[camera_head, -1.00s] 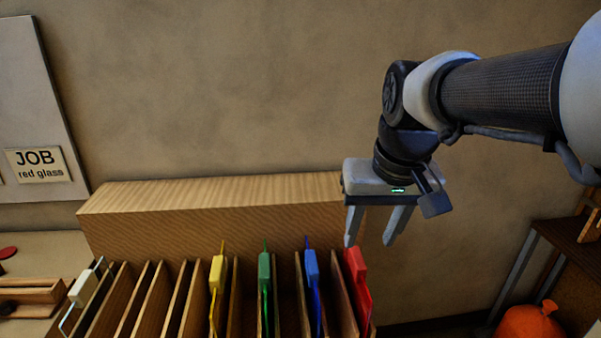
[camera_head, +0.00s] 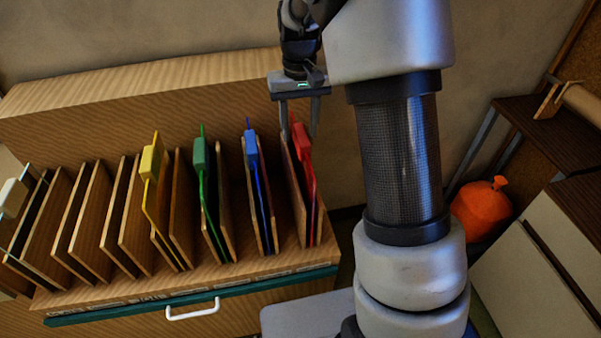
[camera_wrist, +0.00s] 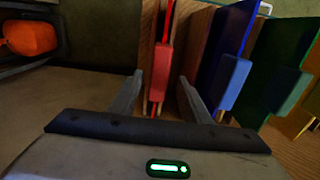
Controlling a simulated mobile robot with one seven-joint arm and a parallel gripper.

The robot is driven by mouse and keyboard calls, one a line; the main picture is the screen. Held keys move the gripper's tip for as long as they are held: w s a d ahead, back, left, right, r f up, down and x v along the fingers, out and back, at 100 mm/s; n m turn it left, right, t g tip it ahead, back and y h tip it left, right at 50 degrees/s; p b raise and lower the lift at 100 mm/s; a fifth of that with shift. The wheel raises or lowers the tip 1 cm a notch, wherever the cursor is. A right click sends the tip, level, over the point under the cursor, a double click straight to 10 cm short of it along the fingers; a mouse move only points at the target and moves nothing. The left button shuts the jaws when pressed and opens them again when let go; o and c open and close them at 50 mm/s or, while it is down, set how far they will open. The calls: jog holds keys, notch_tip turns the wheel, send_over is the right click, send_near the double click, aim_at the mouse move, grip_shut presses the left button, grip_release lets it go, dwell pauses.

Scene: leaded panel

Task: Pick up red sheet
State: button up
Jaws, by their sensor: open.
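The red sheet (camera_head: 308,180) stands upright in the rightmost slot of the wooden rack (camera_head: 90,290), with a red block (camera_head: 301,138) on its top edge. In the wrist view the red block (camera_wrist: 161,72) lies between the two fingers of my gripper (camera_wrist: 161,88), with a gap on either side. My gripper (camera_head: 300,118) is open, its fingers pointing down at the top of the red sheet. No contact with the sheet shows.
Blue (camera_head: 258,185), green (camera_head: 205,190) and yellow (camera_head: 155,200) sheets stand in slots to the left, and a clear sheet (camera_head: 22,215) stands at the far left. The blue sheet's block (camera_wrist: 232,80) is close to one finger. An orange bag (camera_head: 482,210) lies at the right.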

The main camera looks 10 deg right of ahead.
aim_at(301, 156)
notch_tip(301, 156, down, 4)
jog(key=shift+r, duration=0.2)
jog(key=f, duration=0.3)
jog(key=s+f, duration=0.1)
jog(key=f, duration=0.1)
jog(key=shift+d+f, duration=0.1)
jog(key=shift+f, duration=0.05)
jog(key=shift+c, duration=0.2)
grip_shut()
jog(key=shift+w, duration=0.15)
